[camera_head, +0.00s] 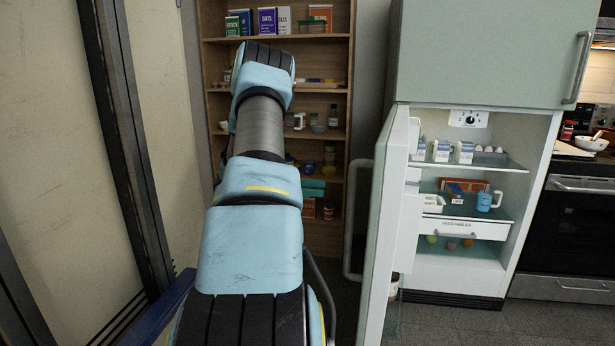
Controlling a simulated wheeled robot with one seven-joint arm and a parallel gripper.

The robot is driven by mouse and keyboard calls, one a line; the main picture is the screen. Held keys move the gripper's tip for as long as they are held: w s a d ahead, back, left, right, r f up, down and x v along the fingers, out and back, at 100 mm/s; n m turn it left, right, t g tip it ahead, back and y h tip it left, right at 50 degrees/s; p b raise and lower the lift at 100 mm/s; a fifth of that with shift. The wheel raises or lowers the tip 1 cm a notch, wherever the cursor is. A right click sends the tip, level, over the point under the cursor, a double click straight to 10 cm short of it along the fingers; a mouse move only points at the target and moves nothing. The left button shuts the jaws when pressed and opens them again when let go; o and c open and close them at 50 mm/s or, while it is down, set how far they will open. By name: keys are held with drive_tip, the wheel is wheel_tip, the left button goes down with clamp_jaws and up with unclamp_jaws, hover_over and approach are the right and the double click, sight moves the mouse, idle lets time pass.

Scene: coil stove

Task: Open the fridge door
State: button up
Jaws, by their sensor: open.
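The fridge (520,210) stands right of centre. Its lower door (386,215) is swung wide open toward me, seen nearly edge-on, and the lit shelves inside are exposed. The door's grey handle (350,225) is on the door's left face. The upper door (485,50) is shut, with its own handle (580,68) at its right side. My arm reaches forward left of the open door, with a visible gap between arm and handle. My gripper is not visible; the far end of the arm hides whatever is beyond it.
A wooden shelf (345,60) with boxes and jars stands behind my arm. The fridge holds cartons, eggs, a blue mug (484,201) and a vegetable drawer (462,228). A dark oven (575,230) stands at the right. A pale panelled wall (45,150) is close on the left. Floor (450,325) before the fridge is clear.

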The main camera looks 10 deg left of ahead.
drive_tip(key=shift+s+a+r+p, duration=0.25)
drive_tip(key=shift+a+p, duration=0.25)
drive_tip(key=shift+p, duration=2.95)
drive_tip(key=shift+s+a+f+p, duration=0.2)
drive_tip(key=shift+f+p, duration=0.15)
drive_tip(key=shift+p, duration=0.8)
drive_tip(key=w+d+r+n+t+y, duration=0.2)
drive_tip(key=w+r+n+t+y, duration=0.25)
drive_tip(key=w+y, duration=0.2)
drive_tip(key=w+d+r+n+t+y, duration=0.1)
drive_tip(key=w+r+n+t+y, duration=0.25)
drive_tip(key=w+t+y, duration=0.3)
drive_tip(key=s+d+n+g+y, duration=0.1)
drive_tip(key=s+d+n+g, duration=0.1)
drive_tip(key=s, duration=0.8)
drive_tip(key=s+d+f+n+g+y+b, duration=0.1)
drive_tip(key=s+g, duration=0.4)
drive_tip(key=s, duration=0.6)
drive_tip(key=s+d+f+n+g+y, duration=0.1)
drive_tip(key=s+n, duration=0.4)
drive_tip(key=s, duration=0.6)
drive_tip(key=d+g+y, duration=0.1)
drive_tip(key=d+g, duration=0.1)
drive_tip(key=shift+s+f+g+y, duration=0.2)
drive_tip(key=shift+s+g+y, duration=0.1)
drive_tip(key=shift+y, duration=0.1)
drive_tip(key=shift+w, duration=0.1)
